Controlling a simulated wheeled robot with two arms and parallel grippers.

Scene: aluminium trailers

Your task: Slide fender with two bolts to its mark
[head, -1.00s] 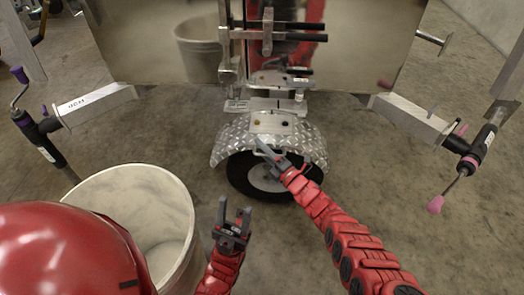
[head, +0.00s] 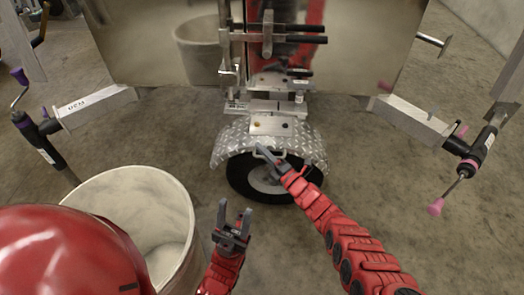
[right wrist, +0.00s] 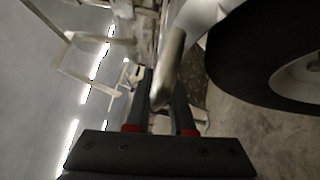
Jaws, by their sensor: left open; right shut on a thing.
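The diamond-plate fender (head: 230,141) arches over the black wheel (head: 245,180). A flat plate on its top carries two bolts, one brass-coloured (head: 258,125) and one dark (head: 286,126). My right gripper (head: 264,153) is at the fender's near edge, shut on a pale handle there. In the right wrist view, the rounded handle (right wrist: 170,65) lies between the fingers of my right gripper (right wrist: 164,92). My left gripper (head: 236,218) is open and empty, apart from the fender, in front of it and lower. I cannot make out the mark.
A shiny metal panel (head: 150,50) stands behind the fender, with a clamp-like bracket (head: 232,70) above it. A white bin (head: 130,190) stands at the left. Trailer arms with cranks flank both sides, the right crank (head: 484,145) among them. Open concrete floor lies around the wheel.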

